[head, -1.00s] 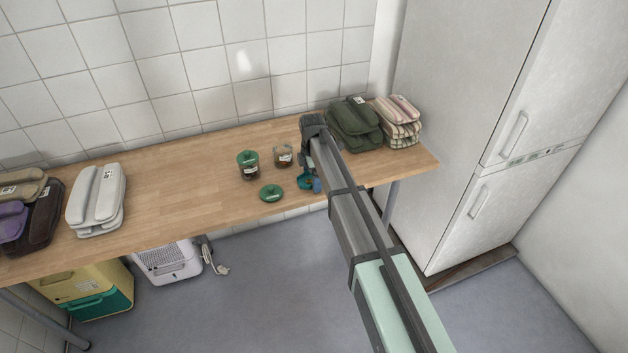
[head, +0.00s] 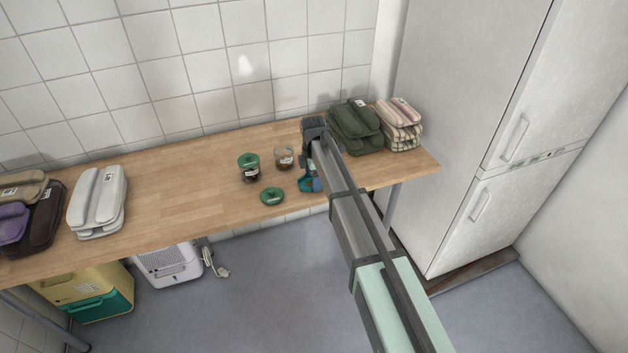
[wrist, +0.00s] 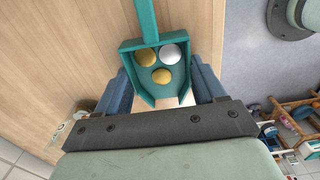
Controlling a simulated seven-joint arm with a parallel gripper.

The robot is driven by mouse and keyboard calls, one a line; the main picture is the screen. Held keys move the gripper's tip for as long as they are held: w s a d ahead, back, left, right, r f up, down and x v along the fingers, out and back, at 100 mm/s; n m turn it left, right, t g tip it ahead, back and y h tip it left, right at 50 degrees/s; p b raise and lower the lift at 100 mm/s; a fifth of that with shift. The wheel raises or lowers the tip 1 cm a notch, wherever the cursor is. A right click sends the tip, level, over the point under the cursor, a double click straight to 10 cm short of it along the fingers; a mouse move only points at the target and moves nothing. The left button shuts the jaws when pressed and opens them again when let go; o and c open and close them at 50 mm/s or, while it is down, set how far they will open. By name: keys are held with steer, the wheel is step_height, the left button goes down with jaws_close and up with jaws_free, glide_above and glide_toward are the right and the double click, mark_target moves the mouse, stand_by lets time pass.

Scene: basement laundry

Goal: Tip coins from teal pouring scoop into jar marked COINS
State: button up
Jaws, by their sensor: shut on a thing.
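My gripper (wrist: 172,92) is shut on the teal pouring scoop (wrist: 150,22), with a blue finger on each side of its pan. Two gold coins and one silver coin (wrist: 170,53) lie in the pan; the handle points away from my gripper. In the head view the scoop (head: 305,184) is at the table's front edge, partly hidden by my arm. An open glass jar (head: 284,158) with a pale label stands behind and left of it, brownish inside. A second jar (head: 249,168) wears a green lid. Neither label is readable.
A loose green lid (head: 272,196) lies near the front edge of the wooden table (head: 190,185). Folded green cloths (head: 353,124) and striped cloths (head: 399,124) are stacked at the right, pale ones (head: 97,202) at the left. The table's middle is clear.

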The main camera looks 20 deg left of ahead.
step_height(320, 180, up, 9)
steer(key=w+a+r, duration=0.3)
steer(key=w+a, duration=0.6)
steer(key=shift+s+a+f+t+h, duration=0.15)
steer(key=shift+s+a+t+h, duration=0.4)
steer(key=shift+t+h, duration=0.6)
steer(key=shift+s+a+f+t+h, duration=0.2)
steer(key=shift+s+a+t+h, duration=0.35)
steer(key=shift+t+h, duration=0.6)
steer(key=shift+s+a+f+t+h, duration=0.15)
steer(key=shift+s+a+t+h, duration=0.4)
steer(key=shift+t+h, duration=0.6)
steer(key=shift+d+r+g, duration=0.1)
steer(key=shift+g, duration=0.15)
